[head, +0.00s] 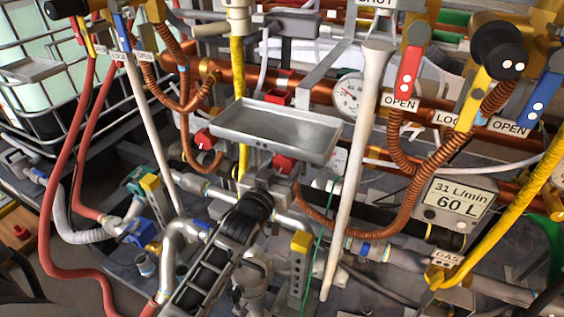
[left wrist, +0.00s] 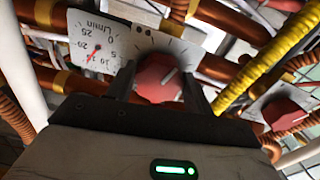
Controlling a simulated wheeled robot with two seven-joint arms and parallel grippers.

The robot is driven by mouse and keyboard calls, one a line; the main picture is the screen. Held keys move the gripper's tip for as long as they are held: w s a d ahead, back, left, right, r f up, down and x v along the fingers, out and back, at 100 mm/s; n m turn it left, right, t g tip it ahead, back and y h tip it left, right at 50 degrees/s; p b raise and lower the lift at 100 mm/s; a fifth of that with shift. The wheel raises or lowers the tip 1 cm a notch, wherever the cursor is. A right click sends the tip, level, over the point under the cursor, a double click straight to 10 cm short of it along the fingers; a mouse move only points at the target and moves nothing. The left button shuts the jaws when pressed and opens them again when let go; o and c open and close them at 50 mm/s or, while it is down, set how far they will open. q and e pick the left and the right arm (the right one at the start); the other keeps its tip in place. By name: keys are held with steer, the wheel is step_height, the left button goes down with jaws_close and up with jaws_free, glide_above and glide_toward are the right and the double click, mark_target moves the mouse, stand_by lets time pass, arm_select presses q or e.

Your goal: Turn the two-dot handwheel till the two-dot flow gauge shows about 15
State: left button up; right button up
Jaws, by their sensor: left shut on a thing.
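The red handwheel (left wrist: 158,78) sits between my left gripper's fingers (left wrist: 162,92) in the left wrist view, with a light pointer line on its face and a marked plate behind it. In the head view my left gripper (head: 268,186) reaches up to the red handwheel (head: 285,163) below the grey tray. The L/min flow gauge (left wrist: 98,45) beside the wheel appears upside down in the wrist view; its red needle points near 15. The wheel's lower part is hidden by the gripper. My right gripper is not in view.
A metal tray (head: 275,130) overhangs the handwheel. A second red handwheel (left wrist: 285,112) is nearby. A white pole (head: 355,160) stands right of the gripper, with copper pipes and hoses all around. A display (head: 455,200) reads 31 L/min, 60 L.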

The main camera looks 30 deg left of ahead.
arm_select(q)
steer(key=shift+n, duration=0.3)
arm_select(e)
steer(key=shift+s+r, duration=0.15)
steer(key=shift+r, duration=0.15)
arm_select(q)
steer(key=o, duration=1)
steer(key=shift+c, duration=0.2)
steer(key=shift+s, duration=0.1)
steer(key=s+p, duration=0.2)
steer(key=s, duration=1.3)
steer(key=shift+s+d, duration=0.4)
steer(key=shift+d, duration=0.05)
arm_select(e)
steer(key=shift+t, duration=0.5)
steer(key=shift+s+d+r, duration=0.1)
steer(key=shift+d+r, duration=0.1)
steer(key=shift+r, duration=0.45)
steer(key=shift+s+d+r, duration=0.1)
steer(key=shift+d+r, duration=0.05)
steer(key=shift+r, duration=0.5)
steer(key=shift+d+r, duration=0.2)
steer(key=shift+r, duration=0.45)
